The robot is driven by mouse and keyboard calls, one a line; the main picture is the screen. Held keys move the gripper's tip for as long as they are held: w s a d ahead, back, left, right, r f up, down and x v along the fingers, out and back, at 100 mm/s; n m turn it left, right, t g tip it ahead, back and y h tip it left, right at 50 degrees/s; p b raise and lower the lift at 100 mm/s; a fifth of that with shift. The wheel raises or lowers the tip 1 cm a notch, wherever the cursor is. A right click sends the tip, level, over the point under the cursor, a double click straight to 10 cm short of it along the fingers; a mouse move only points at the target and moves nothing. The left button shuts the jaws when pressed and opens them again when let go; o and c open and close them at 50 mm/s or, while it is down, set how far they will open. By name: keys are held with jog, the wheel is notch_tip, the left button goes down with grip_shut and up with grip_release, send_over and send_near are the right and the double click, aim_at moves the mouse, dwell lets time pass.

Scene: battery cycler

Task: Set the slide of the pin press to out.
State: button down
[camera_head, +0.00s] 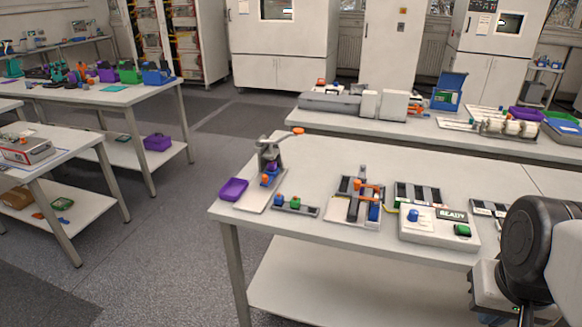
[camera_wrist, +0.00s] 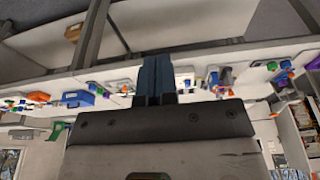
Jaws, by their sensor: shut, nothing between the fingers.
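What looks like the pin press (camera_head: 268,152) stands near the left end of the front bench. It has a grey column, a lever with an orange knob, and a pale base plate. Small blue and orange parts sit low on the base, under the head; the slide is too small to make out, and I cannot tell its position. My gripper (camera_wrist: 154,80) is shut and empty in the wrist view, its dark blue fingers together. In the head view my arm is at the far right, well apart from the press, and the fingertips do not show.
A purple tray (camera_head: 233,190) lies left of the press, and a dark strip with blue and green blocks (camera_head: 295,207) to its right. A fixture with an orange handle (camera_head: 366,184) and a white box marked READY (camera_head: 438,230) stand between press and arm. The bench's front strip is clear.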

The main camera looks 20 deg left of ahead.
jog(key=c, duration=1.8)
grip_release()
jog(key=o, duration=0.5)
jog(key=shift+w+r, duration=0.1)
jog(key=shift+w, duration=0.05)
jog(key=shift+c, duration=0.2)
jog(key=shift+o, duration=1.3)
jog(key=shift+w+a+r, duration=0.15)
jog(key=shift+w, duration=0.15)
jog(key=shift+o, duration=0.7)
jog(key=w+a+r, duration=0.2)
jog(key=w+a, duration=0.1)
jog(key=w, duration=0.5)
jog(key=w+a+r, duration=0.3)
jog(key=w+a, duration=0.1)
jog(key=w, duration=0.4)
jog(key=shift+w+n+g, duration=0.3)
jog(key=shift+w+n, duration=0.05)
jog(key=shift+n, duration=0.05)
jog(key=w+a, duration=0.6)
jog(key=w, duration=0.3)
jog(key=n+g, duration=0.2)
send_over(265, 176)
jog(key=f, duration=1.8)
jog(key=shift+d+f, duration=0.2)
jog(key=shift+d, duration=0.15)
jog(key=shift+a+f, duration=0.25)
jog(key=shift+a, duration=0.15)
